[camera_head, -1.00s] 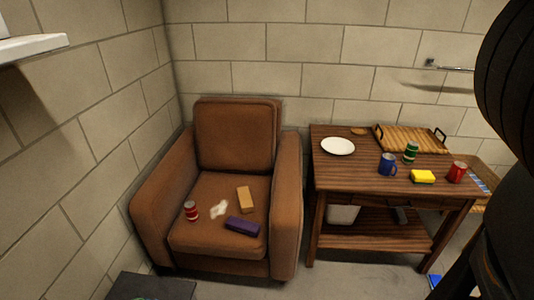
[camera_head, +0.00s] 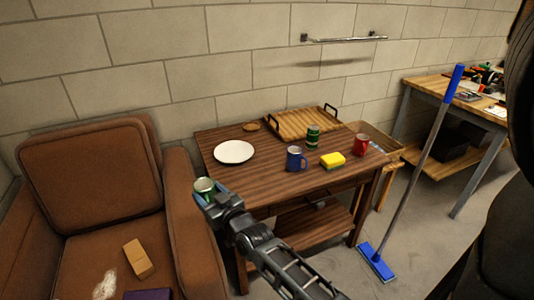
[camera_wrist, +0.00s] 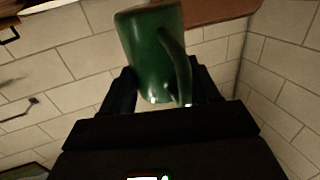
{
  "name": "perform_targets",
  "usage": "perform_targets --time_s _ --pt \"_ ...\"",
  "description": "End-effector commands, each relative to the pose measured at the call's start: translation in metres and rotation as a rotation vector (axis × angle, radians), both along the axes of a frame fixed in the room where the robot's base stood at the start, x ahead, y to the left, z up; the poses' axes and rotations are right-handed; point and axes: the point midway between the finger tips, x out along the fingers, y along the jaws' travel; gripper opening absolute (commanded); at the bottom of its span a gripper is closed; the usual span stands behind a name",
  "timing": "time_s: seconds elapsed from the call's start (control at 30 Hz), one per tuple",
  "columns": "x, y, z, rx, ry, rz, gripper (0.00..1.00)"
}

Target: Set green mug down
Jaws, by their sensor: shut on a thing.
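A green mug (camera_head: 204,187) is held in my gripper (camera_head: 208,198), over the chair's right armrest and left of the table's front left corner in the head view. In the wrist view the green mug (camera_wrist: 155,50) fills the space between the fingers, with its handle toward the camera's right. My gripper (camera_wrist: 160,92) is shut on it. The wooden table (camera_head: 270,180) stands right of the mug, with bare top along its front left. Whether the mug touches anything below cannot be told.
On the table are a white plate (camera_head: 234,151), a blue mug (camera_head: 296,158), a yellow sponge (camera_head: 332,160), a green can (camera_head: 313,136), a red mug (camera_head: 361,144) and a wooden tray (camera_head: 290,123). A brown armchair (camera_head: 95,185) is left. A blue mop (camera_head: 415,165) leans right.

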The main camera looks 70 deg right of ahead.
Motion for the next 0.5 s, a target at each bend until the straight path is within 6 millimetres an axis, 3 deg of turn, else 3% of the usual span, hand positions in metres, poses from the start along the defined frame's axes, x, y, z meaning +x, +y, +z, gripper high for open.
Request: perform_targets --time_s 0.03,0.2,0.33,0.5 --pt "-0.013 -0.031 -0.001 0.001 -0.007 -0.054 0.21" --pt "-0.064 -0.113 0.015 0.006 -0.013 -0.195 0.21" --pt "-0.105 -0.158 0.029 0.002 -0.02 -0.27 0.21" --pt "-0.143 -0.19 0.045 -0.008 -0.029 -0.322 0.21"
